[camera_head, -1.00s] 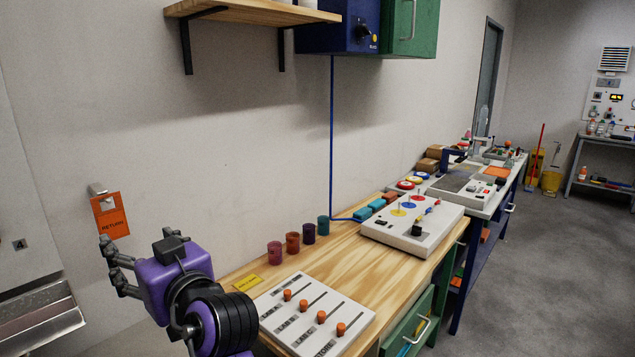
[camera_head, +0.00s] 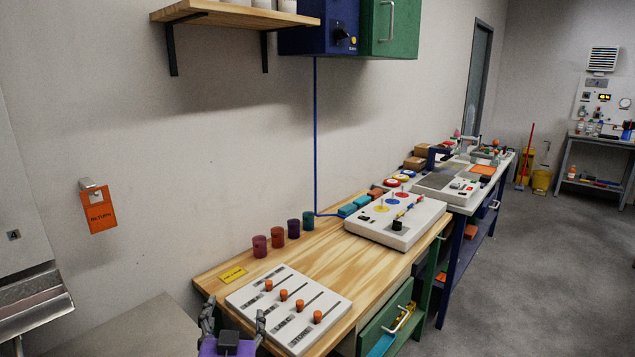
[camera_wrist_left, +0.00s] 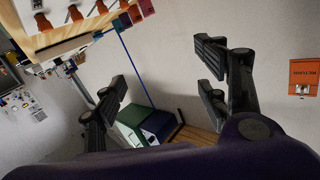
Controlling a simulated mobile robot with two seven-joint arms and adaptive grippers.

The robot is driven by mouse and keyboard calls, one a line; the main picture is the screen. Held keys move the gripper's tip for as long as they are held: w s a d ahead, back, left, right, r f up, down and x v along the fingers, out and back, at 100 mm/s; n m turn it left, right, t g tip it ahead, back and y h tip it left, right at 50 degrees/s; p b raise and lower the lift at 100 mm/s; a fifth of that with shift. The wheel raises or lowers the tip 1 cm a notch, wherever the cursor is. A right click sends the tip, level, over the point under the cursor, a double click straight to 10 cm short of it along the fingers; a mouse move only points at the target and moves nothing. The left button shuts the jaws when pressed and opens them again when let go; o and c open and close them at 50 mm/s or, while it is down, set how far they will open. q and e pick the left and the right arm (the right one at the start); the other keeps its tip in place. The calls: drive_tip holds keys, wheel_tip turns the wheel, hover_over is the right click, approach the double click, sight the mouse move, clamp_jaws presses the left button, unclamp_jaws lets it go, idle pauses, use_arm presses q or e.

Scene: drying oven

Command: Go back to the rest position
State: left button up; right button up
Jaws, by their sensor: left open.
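My left gripper (camera_head: 234,318) is at the bottom of the head view, in front of the near left corner of the wooden bench (camera_head: 335,245). Its two fingers point up and stand apart, with nothing between them. In the left wrist view the fingers (camera_wrist_left: 168,92) are also spread and empty, with the wall behind them. My right gripper is not in view.
A white slider panel (camera_head: 330,302) with orange knobs lies on the bench near the gripper. Several coloured cups (camera_head: 277,236) stand behind it. An orange RETURN tag (camera_head: 99,213) hangs on the wall at left. A wooden shelf (camera_head: 235,14) and blue box (camera_head: 325,28) are above.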

use_arm(q)
drive_tip(key=s+f+g+h, duration=0.2)
drive_tip(key=s+f, duration=0.5)
drive_tip(key=f, duration=0.6)
drive_tip(key=s+a+f+g, duration=0.1)
drive_tip(key=s+f+g, duration=0.1)
drive_tip(key=s+f, duration=0.4)
drive_tip(key=s+a+f+g, duration=0.1)
drive_tip(key=s+f+g, duration=0.1)
drive_tip(key=s+f, duration=0.5)
drive_tip(key=s+f+g, duration=0.1)
drive_tip(key=s+f, duration=0.6)
drive_tip(key=s, duration=0.9)
drive_tip(key=shift+a+g+h, duration=0.4)
drive_tip(key=shift+s, duration=0.1)
